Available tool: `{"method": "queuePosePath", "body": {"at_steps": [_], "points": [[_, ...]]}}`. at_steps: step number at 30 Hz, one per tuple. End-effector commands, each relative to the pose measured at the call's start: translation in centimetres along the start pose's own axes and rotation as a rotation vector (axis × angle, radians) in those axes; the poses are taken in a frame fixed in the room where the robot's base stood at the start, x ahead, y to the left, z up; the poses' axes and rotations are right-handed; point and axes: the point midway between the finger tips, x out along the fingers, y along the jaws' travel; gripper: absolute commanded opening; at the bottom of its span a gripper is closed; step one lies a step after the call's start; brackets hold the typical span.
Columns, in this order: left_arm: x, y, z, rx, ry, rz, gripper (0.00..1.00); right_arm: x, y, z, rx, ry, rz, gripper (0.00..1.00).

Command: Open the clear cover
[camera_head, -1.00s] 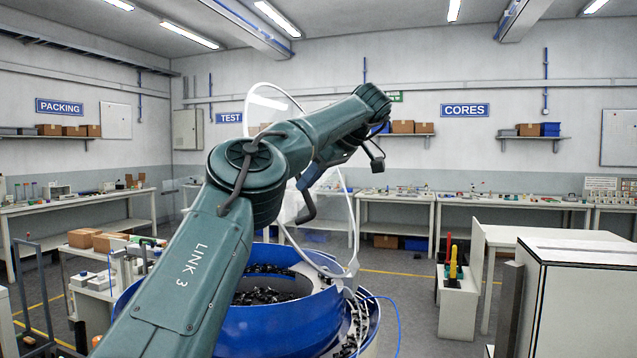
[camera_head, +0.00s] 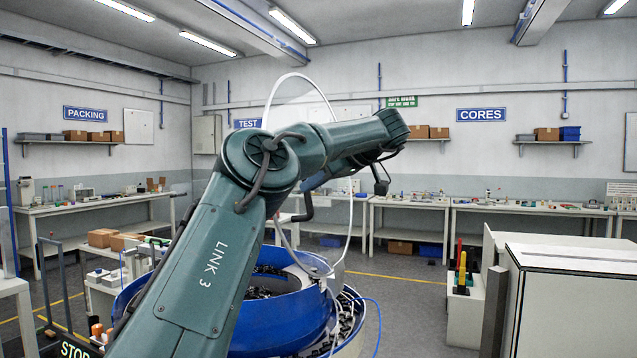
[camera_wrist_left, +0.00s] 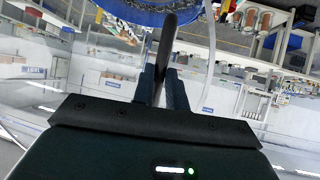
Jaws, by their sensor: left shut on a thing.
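The clear cover (camera_head: 298,92) is a see-through round pane with a white rim. It stands steeply raised above the blue bowl (camera_head: 270,328), its lower end by the bowl's right side. My left arm crosses in front of it and hides much of it. In the left wrist view my left gripper (camera_wrist_left: 163,80) is shut on a dark upright bar (camera_wrist_left: 167,42), which looks like the cover's handle. The blue bowl (camera_wrist_left: 150,14) shows at the top of that view. My right gripper is not in view.
Small dark parts lie in the bowl. A white cabinet (camera_head: 570,300) stands at the right, with a low stand (camera_head: 462,310) holding coloured items beside it. Open floor lies between the bowl and the stand.

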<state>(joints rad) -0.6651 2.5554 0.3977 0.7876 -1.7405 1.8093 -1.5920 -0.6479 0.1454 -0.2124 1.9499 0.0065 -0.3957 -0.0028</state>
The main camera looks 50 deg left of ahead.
Motion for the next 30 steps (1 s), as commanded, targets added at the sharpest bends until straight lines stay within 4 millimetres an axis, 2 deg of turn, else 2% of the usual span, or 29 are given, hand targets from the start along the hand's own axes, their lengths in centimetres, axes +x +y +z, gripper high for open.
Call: {"method": "queuePosePath", "body": {"at_steps": [14, 15, 22, 30], "points": [[0.05, -0.02, 0.01, 0.002, 0.003, 0.0, 0.0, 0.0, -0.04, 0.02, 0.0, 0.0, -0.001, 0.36], [0.05, -0.02, 0.01, 0.002, 0.003, 0.0, 0.17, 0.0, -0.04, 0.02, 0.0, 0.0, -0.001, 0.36], [0.07, -0.02, 0.0, 0.002, 0.004, 0.0, 0.35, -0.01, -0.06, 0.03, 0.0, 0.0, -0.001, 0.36], [0.06, -0.04, -0.04, 0.001, 0.004, 0.0, 0.36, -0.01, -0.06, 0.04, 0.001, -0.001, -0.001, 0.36]]}}
